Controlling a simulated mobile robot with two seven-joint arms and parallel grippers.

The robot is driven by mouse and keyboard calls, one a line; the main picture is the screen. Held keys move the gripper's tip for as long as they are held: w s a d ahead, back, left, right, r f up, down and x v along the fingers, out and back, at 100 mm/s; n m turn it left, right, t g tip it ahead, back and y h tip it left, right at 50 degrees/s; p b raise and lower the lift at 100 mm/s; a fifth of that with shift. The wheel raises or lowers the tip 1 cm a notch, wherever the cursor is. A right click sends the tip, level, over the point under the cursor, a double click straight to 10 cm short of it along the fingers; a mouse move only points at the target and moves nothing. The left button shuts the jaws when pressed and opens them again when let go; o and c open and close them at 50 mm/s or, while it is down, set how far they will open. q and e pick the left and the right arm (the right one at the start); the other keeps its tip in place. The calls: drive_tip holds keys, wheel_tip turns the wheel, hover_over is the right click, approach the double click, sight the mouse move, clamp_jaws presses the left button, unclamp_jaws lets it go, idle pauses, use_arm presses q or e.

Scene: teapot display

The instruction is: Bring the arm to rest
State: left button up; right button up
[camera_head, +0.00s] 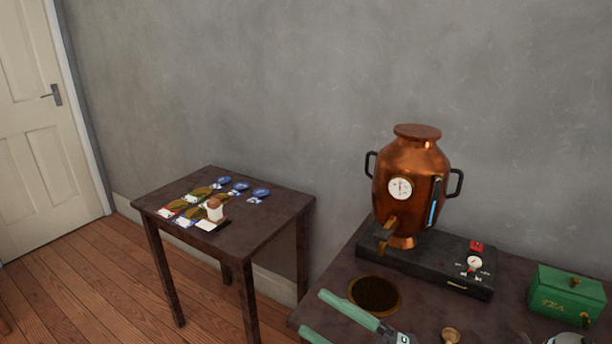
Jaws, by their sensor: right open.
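My right gripper (314,313) shows at the bottom edge with two green fingers spread apart. It is open, and nothing shows between the fingers. It is over the front left part of the dark table (338,283), left of and below a round dark mat (375,294). Most of my right arm is cut off by the bottom of the picture. My left gripper is not in view.
A copper urn (412,170) with a tap stands on a black base (440,285) behind the gripper. A green box (566,293) is at right. A small side table (262,222) at left holds blue dishes (241,186) and a small brown-and-white object (214,209).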

drive_tip(key=d+f+m+t+h, duration=0.5)
drive_tip(key=d+f+m+h, duration=0.3)
drive_tip(key=f+m+h, duration=0.45)
drive_tip(key=s+d+f+m+g+h, duration=0.25)
drive_tip(key=s+f+m+g, duration=0.55)
drive_tip(key=s+f, duration=0.75)
use_arm(q)
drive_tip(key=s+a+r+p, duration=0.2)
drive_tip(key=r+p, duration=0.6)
drive_tip(key=p, duration=0.4)
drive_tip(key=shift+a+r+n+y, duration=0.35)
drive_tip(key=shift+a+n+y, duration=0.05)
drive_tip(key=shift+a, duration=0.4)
use_arm(e)
drive_tip(key=d+r+m+t, duration=0.1)
drive_tip(key=d+r, duration=0.2)
drive_tip(key=r, duration=0.4)
drive_tip(key=shift+d+r+t+h, duration=0.15)
drive_tip(key=shift+r+t+h, duration=0.2)
drive_tip(key=shift+t+h, duration=0.05)
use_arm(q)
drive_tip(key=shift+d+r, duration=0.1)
use_arm(e)
drive_tip(key=shift+m, duration=0.25)
